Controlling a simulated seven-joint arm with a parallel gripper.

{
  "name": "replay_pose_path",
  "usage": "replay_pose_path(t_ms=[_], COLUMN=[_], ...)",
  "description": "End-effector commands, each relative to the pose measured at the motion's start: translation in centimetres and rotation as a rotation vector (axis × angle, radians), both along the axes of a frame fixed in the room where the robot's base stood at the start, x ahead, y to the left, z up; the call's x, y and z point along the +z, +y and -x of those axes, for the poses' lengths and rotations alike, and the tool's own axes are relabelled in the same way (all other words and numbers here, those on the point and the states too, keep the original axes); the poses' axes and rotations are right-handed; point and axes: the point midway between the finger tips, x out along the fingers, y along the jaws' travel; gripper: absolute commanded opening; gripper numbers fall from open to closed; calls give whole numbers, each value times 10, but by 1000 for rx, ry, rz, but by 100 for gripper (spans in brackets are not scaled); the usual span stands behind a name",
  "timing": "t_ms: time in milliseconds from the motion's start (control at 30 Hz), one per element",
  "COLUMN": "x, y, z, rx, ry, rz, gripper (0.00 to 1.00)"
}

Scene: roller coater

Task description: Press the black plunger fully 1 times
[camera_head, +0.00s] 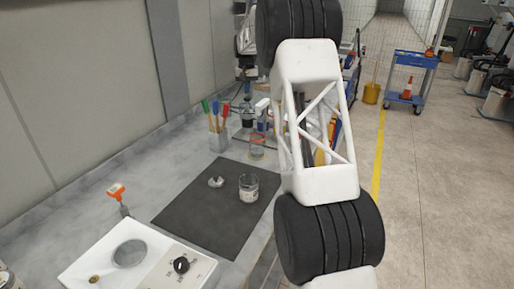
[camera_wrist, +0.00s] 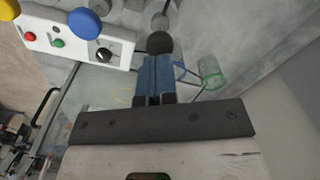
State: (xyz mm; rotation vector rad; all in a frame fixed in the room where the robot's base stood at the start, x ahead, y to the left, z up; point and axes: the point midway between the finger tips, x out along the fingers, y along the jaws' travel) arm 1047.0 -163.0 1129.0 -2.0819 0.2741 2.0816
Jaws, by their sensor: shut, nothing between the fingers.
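In the wrist view, a round black knob (camera_wrist: 159,43), which looks like the plunger's top, shows just beyond my fingertips. My gripper (camera_wrist: 156,63) is shut, its bluish fingers together and nothing held between them. The fingertips overlap the lower edge of the knob in the picture; I cannot tell whether they touch it. The stem below the knob is hidden by the fingers. In the head view my white arm link with black joints covers the right middle, and neither the gripper nor the plunger can be made out clearly.
A white control box (camera_wrist: 75,38) with coloured buttons and a black dial stands left of the fingers. A greenish glass (camera_wrist: 210,72) stands to the right.

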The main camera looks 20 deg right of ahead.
Motion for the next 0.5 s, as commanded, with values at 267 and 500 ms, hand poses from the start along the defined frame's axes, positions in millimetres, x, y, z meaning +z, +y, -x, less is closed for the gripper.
replay_pose_path(t_ms=[267, 500], x=[-6, -12], y=[0, 0], z=[0, 0], rx=[0, 0], ry=[0, 0], rz=[0, 0], gripper=[0, 0])
